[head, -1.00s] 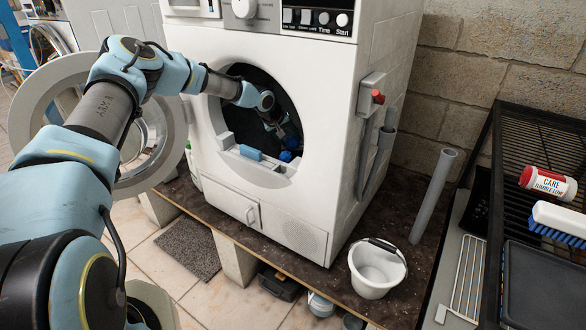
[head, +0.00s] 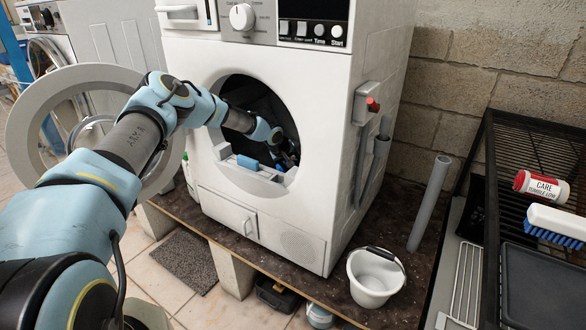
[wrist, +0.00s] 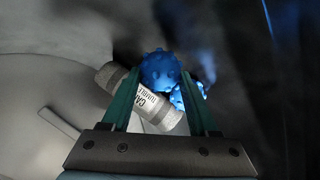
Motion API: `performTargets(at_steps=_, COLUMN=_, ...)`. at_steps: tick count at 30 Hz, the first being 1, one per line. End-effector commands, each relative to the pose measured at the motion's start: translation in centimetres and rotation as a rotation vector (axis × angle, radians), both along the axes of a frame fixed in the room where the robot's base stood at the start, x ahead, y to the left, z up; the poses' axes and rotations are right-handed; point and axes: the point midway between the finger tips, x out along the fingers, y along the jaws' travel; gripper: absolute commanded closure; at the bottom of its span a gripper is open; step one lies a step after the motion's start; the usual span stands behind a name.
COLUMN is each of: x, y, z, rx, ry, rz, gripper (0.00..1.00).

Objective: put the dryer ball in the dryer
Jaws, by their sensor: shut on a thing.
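The white dryer (head: 315,190) stands in the middle of the head view with its round door (head: 22,112) swung open to the left. My arm reaches through the opening, and my gripper (head: 288,154) is inside the dark drum. In the wrist view my gripper (wrist: 160,74) is shut on a blue knobbly dryer ball (wrist: 160,66) between its fingertips. A second blue knobbly shape (wrist: 180,99) shows lower right, partly hidden by the finger. A grey labelled cylinder (wrist: 108,76) lies slantwise behind the fingers. The ball cannot be made out in the head view.
A light blue handle (head: 248,162) sits at the opening's lower rim. A white bucket (head: 375,278) and a grey pipe (head: 430,203) stand to the right. A red-and-white bottle (head: 543,187) and a blue-bristled brush (head: 556,223) are on the black rack at right.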

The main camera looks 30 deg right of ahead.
Motion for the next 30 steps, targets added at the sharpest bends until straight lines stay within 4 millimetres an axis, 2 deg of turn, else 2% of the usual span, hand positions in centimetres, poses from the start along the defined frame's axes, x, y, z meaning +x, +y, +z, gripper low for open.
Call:
performTargets(at_steps=3, x=0.0, y=0.0, z=-1.4, rx=0.0, ry=0.001, rz=0.001, gripper=1.0)
performTargets(at_steps=14, x=0.0, y=0.0, z=-2.0, rx=-0.001, ry=0.001, rz=0.0, gripper=1.0)
performTargets(at_steps=15, x=0.0, y=0.0, z=-1.8, rx=0.0, ry=0.001, rz=0.001, gripper=0.36)
performTargets(at_steps=18, x=0.0, y=0.0, z=-1.8, rx=0.0, ry=0.0, rz=0.0, gripper=0.27)
performTargets(at_steps=25, x=0.0, y=0.0, z=-1.7, rx=0.0, ry=0.0, rz=0.0, gripper=0.27)
performTargets(at_steps=30, x=-0.1, y=0.3, z=-0.8, rx=-0.001, ry=-0.002, rz=-0.002, gripper=0.27)
